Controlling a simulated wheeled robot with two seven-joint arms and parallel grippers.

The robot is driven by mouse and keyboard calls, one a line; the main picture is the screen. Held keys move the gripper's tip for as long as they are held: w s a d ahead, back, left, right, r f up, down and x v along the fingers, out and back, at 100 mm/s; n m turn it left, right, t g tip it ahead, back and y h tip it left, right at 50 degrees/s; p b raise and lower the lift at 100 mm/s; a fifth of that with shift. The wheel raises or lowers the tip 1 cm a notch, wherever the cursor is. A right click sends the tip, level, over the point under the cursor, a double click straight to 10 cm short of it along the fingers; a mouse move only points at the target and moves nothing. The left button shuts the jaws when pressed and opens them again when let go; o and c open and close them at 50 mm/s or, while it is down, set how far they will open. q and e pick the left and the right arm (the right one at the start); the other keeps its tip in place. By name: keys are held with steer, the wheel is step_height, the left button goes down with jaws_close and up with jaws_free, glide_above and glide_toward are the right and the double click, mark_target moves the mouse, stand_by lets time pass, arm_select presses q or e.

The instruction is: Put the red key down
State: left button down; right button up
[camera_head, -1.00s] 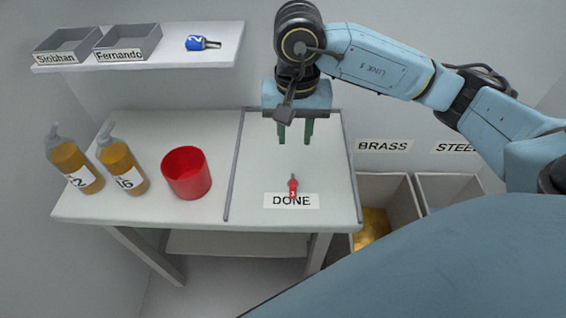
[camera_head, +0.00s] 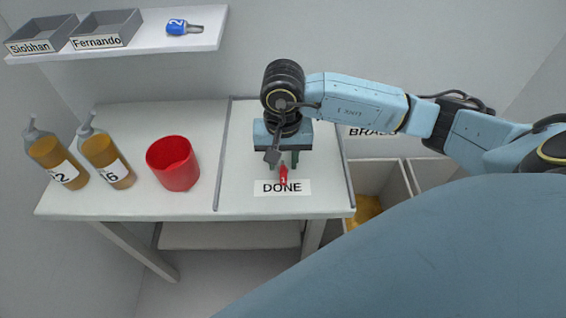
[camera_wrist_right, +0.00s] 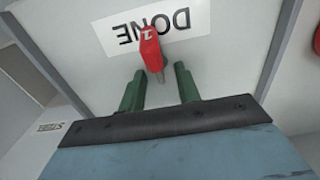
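The red key (camera_head: 283,177), marked 1, lies on the table by the DONE label (camera_head: 266,188), inside the marked-off section of the tabletop. In the right wrist view the red key (camera_wrist_right: 151,48) overlaps the label, its grey shaft pointing back between my fingertips. My right gripper (camera_head: 284,164) is just behind the key and low over the table. In the wrist view the green fingers of my right gripper (camera_wrist_right: 159,82) stand apart, with gaps on both sides of the shaft. My left gripper is not in view.
A red cup (camera_head: 173,165) and two amber bottles (camera_head: 58,163) (camera_head: 107,160) stand on the table's left. A shelf (camera_head: 150,40) holds the Siobhan tray (camera_head: 42,34), Fernando tray (camera_head: 105,29) and a blue key (camera_head: 178,27). A bin (camera_head: 392,185) labelled BRASS stands right.

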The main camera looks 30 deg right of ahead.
mark_target(283, 163)
steer(key=shift+c, duration=0.4)
jaws_close()
